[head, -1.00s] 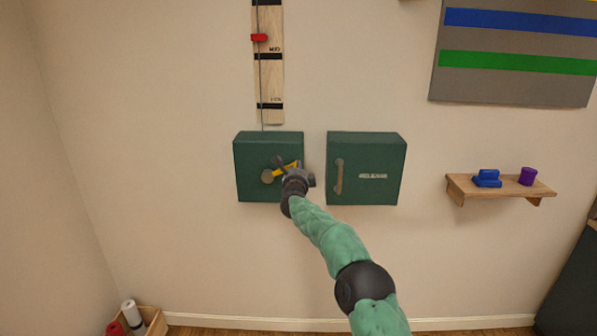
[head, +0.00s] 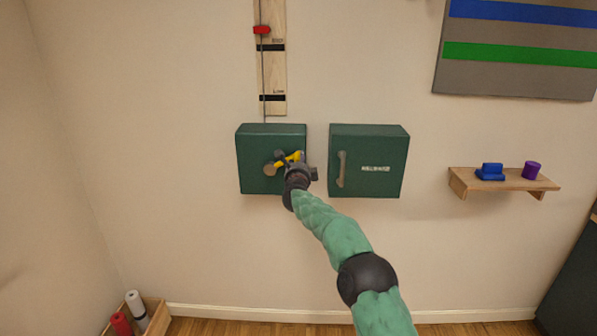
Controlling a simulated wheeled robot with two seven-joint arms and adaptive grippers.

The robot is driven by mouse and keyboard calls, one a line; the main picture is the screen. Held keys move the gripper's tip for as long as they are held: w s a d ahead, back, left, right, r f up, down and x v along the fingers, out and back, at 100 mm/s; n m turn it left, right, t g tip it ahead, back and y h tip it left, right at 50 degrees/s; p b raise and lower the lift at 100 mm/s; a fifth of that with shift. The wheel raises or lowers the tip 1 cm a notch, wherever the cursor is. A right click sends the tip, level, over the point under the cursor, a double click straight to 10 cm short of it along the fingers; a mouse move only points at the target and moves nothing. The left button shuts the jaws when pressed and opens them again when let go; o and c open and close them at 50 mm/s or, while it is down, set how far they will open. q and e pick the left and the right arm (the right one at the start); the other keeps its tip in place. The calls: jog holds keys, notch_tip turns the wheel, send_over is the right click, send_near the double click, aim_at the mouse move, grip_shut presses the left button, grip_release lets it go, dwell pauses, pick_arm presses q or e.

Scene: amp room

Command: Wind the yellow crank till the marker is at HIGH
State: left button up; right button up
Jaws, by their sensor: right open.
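The yellow crank (head: 293,158) is on the front of the left green box (head: 253,147). Its arm slants up to the right from a round hub (head: 269,169). My right gripper (head: 288,163) is open at the crank's outer end and hides part of it. I cannot tell whether the fingers touch it. The red marker (head: 262,30) is on a cord in front of the wooden scale board (head: 275,75), a little above the middle black line. A lower black line is labelled LOW. The board's top is cut off by the picture edge. My left gripper is not in view.
A second green box (head: 390,145) with a vertical handle (head: 341,169) is just right of the crank box. A wooden shelf (head: 512,183) holds a blue object (head: 490,173) and a purple cup (head: 531,170). A crate (head: 155,318) with rolls stands at lower left.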

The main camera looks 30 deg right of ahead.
jog(key=v, duration=1.1)
jog(key=shift+s+a, duration=0.25)
jog(key=shift+f, duration=0.1)
